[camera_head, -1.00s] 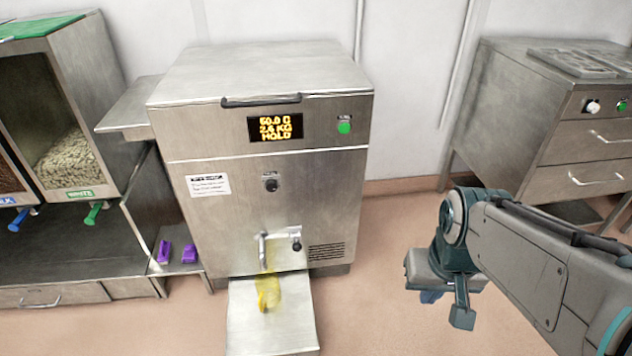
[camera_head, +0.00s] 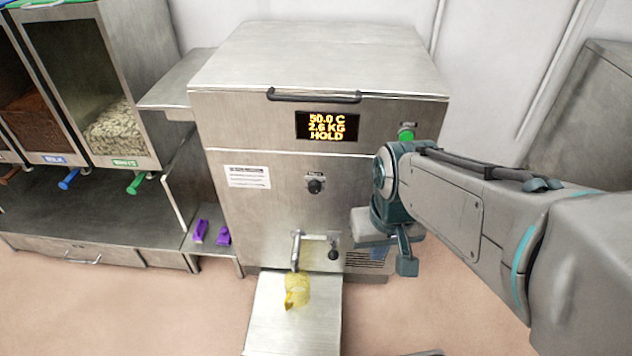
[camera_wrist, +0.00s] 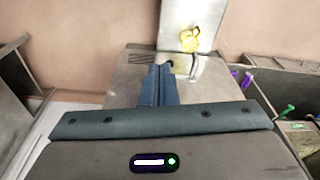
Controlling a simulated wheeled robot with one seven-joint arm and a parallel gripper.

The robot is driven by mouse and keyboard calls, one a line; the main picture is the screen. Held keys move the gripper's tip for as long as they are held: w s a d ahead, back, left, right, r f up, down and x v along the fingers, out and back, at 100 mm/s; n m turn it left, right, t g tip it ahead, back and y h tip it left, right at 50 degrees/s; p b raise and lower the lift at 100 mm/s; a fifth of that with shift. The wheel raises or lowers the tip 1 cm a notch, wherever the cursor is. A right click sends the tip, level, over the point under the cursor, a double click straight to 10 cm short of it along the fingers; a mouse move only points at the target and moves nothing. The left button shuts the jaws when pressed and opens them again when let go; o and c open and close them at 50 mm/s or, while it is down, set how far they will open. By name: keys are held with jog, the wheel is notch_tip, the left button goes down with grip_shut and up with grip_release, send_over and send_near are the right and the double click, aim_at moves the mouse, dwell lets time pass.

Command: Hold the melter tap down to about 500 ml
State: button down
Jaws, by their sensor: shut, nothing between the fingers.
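The melter (camera_head: 270,200) is a steel cabinet whose display (camera_head: 327,125) reads 50.0 C, 2.6 KG, HOLD. Low on its front are a bent metal spout (camera_head: 296,252) and, to its right, the tap's black knob (camera_head: 333,255). A yellow see-through jug (camera_head: 297,291) stands on the steel shelf below the spout; its fill cannot be made out. My gripper (camera_head: 406,264) is right of the knob, apart from it, before the melter's right edge. In the wrist view, which is turned over, my gripper (camera_wrist: 160,70) is shut and empty, and the jug (camera_wrist: 190,40) shows beyond it.
A second black knob (camera_head: 316,185) and a green button (camera_head: 406,134) are higher on the melter. Two purple items (camera_head: 211,233) lie on a low ledge to its left. Chip dispensers (camera_head: 115,110) with coloured handles stand further left. A steel cabinet (camera_head: 590,120) is at the right.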

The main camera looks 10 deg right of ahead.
jog(key=shift+s+d, duration=0.1)
jog(key=shift+s, duration=0.05)
jog(key=w+d+f+n+t+y+b, duration=0.1)
jog(key=w+d+f+n+y+b, duration=0.2)
jog(key=w+f+n, duration=0.5)
jog(key=w+d+f+n+t+y+b, duration=0.1)
jog(key=w+d+f+n+y+b, duration=0.2)
jog(key=w+f+n, duration=0.5)
jog(key=shift+w+d+f+n, duration=0.4)
jog(key=shift+w+f, duration=1.5)
jog(key=shift+f, duration=2.2)
jog(key=shift+f, duration=0.1)
